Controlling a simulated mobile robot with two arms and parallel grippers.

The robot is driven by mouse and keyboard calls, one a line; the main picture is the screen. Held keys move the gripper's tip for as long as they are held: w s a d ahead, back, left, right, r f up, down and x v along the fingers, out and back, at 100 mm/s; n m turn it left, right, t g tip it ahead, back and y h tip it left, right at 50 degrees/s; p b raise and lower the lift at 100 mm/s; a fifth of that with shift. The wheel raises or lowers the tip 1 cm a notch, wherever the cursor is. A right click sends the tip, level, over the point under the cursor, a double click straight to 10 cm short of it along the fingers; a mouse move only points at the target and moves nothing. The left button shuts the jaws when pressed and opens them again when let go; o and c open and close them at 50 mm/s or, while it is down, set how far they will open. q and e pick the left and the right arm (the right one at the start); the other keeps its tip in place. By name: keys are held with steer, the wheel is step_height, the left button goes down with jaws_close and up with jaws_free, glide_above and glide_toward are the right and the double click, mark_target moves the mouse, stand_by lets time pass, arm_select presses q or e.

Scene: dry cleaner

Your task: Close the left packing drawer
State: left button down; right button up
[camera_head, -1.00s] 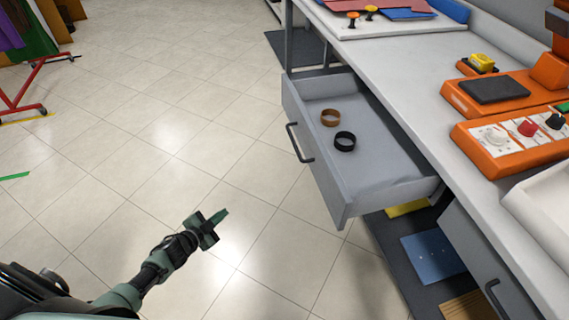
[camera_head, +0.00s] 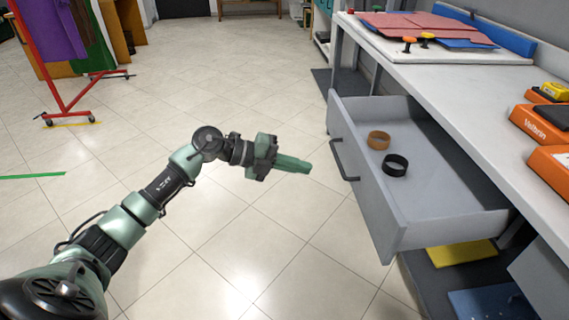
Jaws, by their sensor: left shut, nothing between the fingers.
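The left packing drawer (camera_head: 440,196) is pulled well out from under the grey workbench. Its dark bar handle (camera_head: 343,162) is on the front panel, facing left toward my arm. A brown ring (camera_head: 378,140) and a black ring (camera_head: 395,165) lie inside on the drawer floor. My left gripper (camera_head: 308,168) is shut and empty, its green fingers pointing right toward the handle. It appears a short way left of the drawer front, not touching it. My right gripper is not in view.
The workbench top (camera_head: 440,95) carries coloured sheets (camera_head: 425,27) and orange devices (camera_head: 545,125). A yellow item (camera_head: 462,253) and a blue item (camera_head: 495,300) lie below the drawer. A red garment rack (camera_head: 65,105) stands at back left. The tiled floor left of the drawer is clear.

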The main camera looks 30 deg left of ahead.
arm_select(q)
steer(key=w+d, duration=0.3)
steer(key=d, duration=0.2)
steer(key=shift+w+d+f, duration=0.15)
steer(key=shift+w, duration=0.2)
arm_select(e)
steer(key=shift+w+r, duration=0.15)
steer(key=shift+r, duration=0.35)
